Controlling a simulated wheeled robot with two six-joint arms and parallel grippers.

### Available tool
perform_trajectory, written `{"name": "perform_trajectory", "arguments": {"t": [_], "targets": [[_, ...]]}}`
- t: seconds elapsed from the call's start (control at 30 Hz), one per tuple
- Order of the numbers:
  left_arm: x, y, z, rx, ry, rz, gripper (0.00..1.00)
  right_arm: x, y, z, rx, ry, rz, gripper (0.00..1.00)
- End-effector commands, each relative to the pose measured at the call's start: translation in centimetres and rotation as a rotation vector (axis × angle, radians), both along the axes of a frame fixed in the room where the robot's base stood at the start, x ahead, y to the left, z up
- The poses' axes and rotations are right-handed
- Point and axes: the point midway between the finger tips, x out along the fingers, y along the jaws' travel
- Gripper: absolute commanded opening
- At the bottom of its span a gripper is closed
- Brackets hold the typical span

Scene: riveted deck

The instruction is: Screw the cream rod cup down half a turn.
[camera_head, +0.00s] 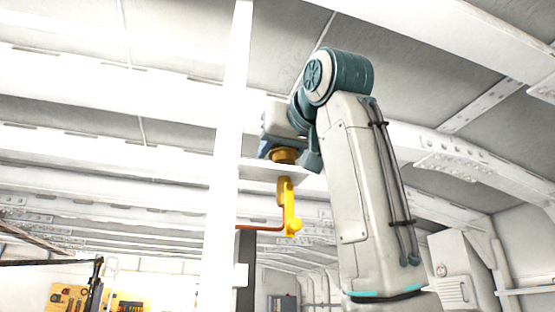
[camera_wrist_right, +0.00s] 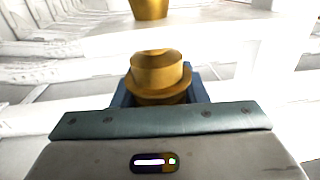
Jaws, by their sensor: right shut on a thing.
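My right gripper (camera_head: 283,150) is shut on a round, flanged golden piece (camera_head: 285,156), just above a white plate (camera_head: 262,172). In the right wrist view the golden piece (camera_wrist_right: 160,75) sits between the blue jaws (camera_wrist_right: 161,97) and looks golden, not cream. I cannot tell whether it touches the plate. A yellow bracket (camera_head: 286,192) with a copper-coloured bar (camera_head: 257,227) hangs below the plate. Another golden part (camera_wrist_right: 149,8) is cut off at the top of the wrist view. My left gripper is not in view.
A tall white post (camera_head: 229,130) stands just left of the gripper. White ribs (camera_head: 110,95) cross the ceiling. A tool board (camera_head: 98,298) is low at the left, with a black stand (camera_head: 95,285) in front. A pale cabinet (camera_head: 455,270) stands at the right.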

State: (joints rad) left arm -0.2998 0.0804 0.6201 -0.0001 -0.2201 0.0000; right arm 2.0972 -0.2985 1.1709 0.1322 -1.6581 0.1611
Motion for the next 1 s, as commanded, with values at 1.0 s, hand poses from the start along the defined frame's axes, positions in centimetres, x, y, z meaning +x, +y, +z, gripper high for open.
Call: {"name": "perform_trajectory", "arguments": {"t": [1.0], "targets": [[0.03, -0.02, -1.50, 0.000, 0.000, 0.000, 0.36, 0.07, -0.84, 0.31, 0.001, -0.007, -0.417, 0.16]]}}
